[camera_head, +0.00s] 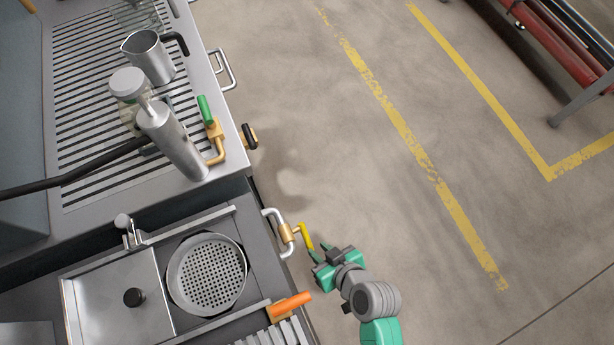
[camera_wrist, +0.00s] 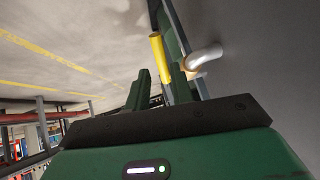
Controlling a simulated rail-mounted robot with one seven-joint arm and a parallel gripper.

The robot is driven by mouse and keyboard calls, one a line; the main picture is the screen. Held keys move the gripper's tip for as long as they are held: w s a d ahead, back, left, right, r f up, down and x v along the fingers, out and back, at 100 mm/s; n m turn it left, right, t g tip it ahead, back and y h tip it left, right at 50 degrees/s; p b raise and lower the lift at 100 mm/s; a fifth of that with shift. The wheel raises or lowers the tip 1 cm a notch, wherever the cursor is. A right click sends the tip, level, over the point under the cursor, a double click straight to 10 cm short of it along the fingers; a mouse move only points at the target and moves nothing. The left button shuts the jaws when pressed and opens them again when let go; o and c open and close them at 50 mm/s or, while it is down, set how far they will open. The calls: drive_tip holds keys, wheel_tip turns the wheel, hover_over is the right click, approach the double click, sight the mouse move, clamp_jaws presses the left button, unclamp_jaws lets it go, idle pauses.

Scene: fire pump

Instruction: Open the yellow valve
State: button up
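The yellow valve handle (camera_head: 306,236) is on a brass valve body (camera_head: 287,233) in a silver pipe on the right side of the counter. In the wrist view the yellow handle (camera_wrist: 158,58) stands just beyond my fingertips, roughly in line with the gap between them, with the silver pipe (camera_wrist: 205,56) at its right. My gripper (camera_head: 318,254) is just below and right of the handle in the head view. In the wrist view my gripper (camera_wrist: 160,82) is open, its two green fingers apart with nothing held. Whether a finger touches the handle cannot be told.
A green-handled valve (camera_head: 207,116) and an orange-handled valve (camera_head: 290,304) are on the counter unit. A black knob (camera_head: 249,136) and a silver rail (camera_head: 226,70) stick out from its edge. The concrete floor (camera_head: 340,150) to the right is clear. A red pipe (camera_head: 555,45) lies at upper right.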

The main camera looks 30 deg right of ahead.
sight(308, 241)
drive_tip(key=b+x, duration=0.3)
drive_tip(key=x, duration=0.4)
drive_tip(key=shift+w+f, duration=0.2)
drive_tip(key=shift+w, duration=0.1)
clamp_jaws()
